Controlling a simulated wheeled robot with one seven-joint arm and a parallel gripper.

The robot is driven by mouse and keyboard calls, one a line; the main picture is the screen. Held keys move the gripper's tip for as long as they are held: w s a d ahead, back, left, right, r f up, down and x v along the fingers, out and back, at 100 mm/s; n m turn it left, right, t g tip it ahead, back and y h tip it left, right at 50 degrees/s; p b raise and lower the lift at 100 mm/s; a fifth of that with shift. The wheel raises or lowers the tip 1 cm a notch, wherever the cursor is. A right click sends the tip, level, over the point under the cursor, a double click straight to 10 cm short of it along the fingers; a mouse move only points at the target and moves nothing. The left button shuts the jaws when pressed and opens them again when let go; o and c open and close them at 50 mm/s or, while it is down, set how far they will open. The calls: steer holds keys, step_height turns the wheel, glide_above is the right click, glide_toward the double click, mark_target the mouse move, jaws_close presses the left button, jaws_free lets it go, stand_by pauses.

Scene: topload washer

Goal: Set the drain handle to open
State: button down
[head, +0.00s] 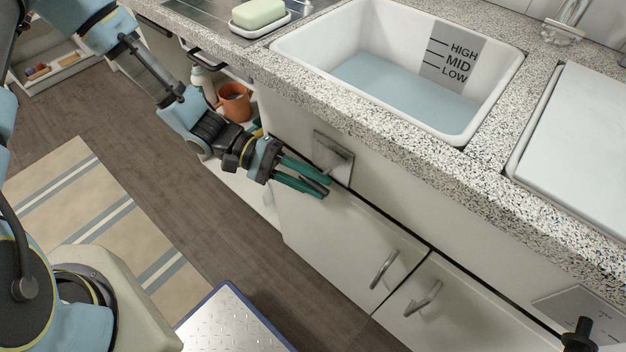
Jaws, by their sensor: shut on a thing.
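The drain handle (332,161) is a small grey metal lever on a square metal plate, set in the white cabinet front below the basin. My gripper (325,186) reaches in from the left with its two teal fingers at the lower part of the handle. The fingers are shut on the handle, and they hide its lower end. The white basin (481,103) above holds pale blue water. A grey label (451,57) on its wall reads HIGH, MID and LOW, and the water's edge is near LOW.
The speckled counter edge (300,98) overhangs just above my gripper. An orange mug (235,103) stands on the open shelf behind my arm. Cabinet door handles (384,270) stick out below right. A white lid (583,145) lies right of the basin.

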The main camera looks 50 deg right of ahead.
steer(key=shift+a+f, duration=0.15)
steer(key=shift+a, duration=0.85)
steer(key=shift+a+f, duration=0.15)
steer(key=shift+a, duration=0.85)
steer(key=c, duration=0.8)
jaws_free()
steer(key=shift+r, duration=0.1)
steer(key=shift+w+r, duration=0.1)
steer(key=shift+w, duration=0.05)
steer(key=b+v, duration=0.1)
steer(key=v, duration=0.9)
steer(key=shift+w, duration=0.2)
steer(key=shift+a, duration=0.15)
